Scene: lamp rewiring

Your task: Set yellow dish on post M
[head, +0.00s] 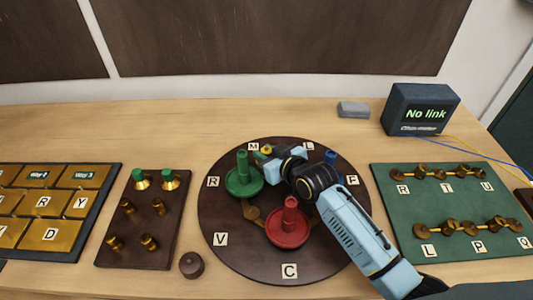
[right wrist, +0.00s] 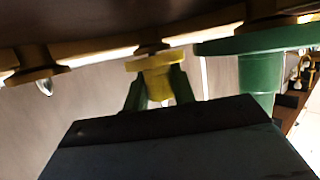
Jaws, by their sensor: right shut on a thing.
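The yellow dish (right wrist: 155,66) shows in the right wrist view, its knob between the two fingers of my right gripper (right wrist: 158,88). A brass piece lies between the dish and the dark board; I cannot tell whether the dish is seated on it. In the head view a bit of yellow dish (head: 266,150) shows beside the M label (head: 254,146), at the far side of the round dark board (head: 222,265). My right gripper (head: 274,158) is shut on it there, and the wrist hides most of it. Post M itself is hidden. My left gripper is not in view.
The green dish (head: 243,180) stands near R, close to my right gripper. The red dish (head: 289,228) stands near the middle and a blue dish (head: 330,158) is partly behind my wrist. A green panel (head: 440,205) lies right. The monitor (head: 420,110) reads "No link".

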